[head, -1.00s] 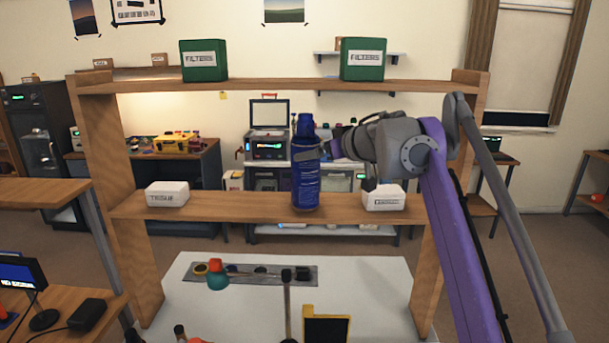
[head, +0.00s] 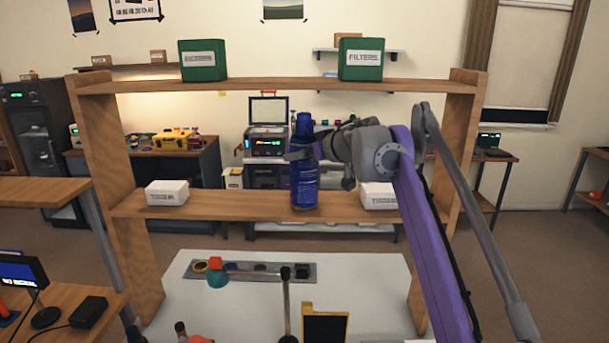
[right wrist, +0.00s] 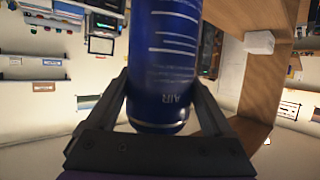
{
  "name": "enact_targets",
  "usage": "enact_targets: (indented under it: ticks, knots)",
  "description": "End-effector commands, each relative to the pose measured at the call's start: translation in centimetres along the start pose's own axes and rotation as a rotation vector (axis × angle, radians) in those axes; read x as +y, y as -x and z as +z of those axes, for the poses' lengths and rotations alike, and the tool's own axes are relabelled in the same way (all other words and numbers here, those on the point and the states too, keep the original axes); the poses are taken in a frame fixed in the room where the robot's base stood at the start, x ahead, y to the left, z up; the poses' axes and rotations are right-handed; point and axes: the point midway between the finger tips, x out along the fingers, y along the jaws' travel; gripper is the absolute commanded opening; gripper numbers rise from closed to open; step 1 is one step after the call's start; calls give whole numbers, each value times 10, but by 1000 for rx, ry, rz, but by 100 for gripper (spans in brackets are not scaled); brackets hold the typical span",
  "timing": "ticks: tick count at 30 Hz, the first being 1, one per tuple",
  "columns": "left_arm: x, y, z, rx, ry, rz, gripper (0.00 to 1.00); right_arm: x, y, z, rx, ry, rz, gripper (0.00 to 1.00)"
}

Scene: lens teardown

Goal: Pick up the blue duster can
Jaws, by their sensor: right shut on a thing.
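The blue duster can (head: 304,182) stands upright at the middle shelf of the wooden rack in the head view. My right gripper (head: 297,156) reaches in from the right and is shut on the can's upper body. In the right wrist view the can (right wrist: 165,60) fills the space between the two fingers of my right gripper (right wrist: 163,98), with white lettering on its side. Whether the can's base still touches the shelf is hard to tell. My left gripper is not in view.
The wooden shelf board (head: 240,206) also bears a white box (head: 167,193) at left and another white box (head: 379,196) at right, near my arm. Two green filter boxes (head: 203,61) (head: 361,59) sit on the top board. A white table (head: 200,300) with a lamp stands below.

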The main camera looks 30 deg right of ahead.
Motion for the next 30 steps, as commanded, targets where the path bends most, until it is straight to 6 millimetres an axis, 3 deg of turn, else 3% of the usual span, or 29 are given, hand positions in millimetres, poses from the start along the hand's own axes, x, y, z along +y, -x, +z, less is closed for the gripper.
enact_targets:
  ticks: [1,7,20,30]
  knots:
    - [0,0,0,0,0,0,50,0,0,0,0,1,0,33]
    - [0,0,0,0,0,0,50,0,0,0,0,1,0,0]
    - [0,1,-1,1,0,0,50,0,1,-4,0,1,0,0]
    - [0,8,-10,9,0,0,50,0,18,-35,1,-1,1,0]
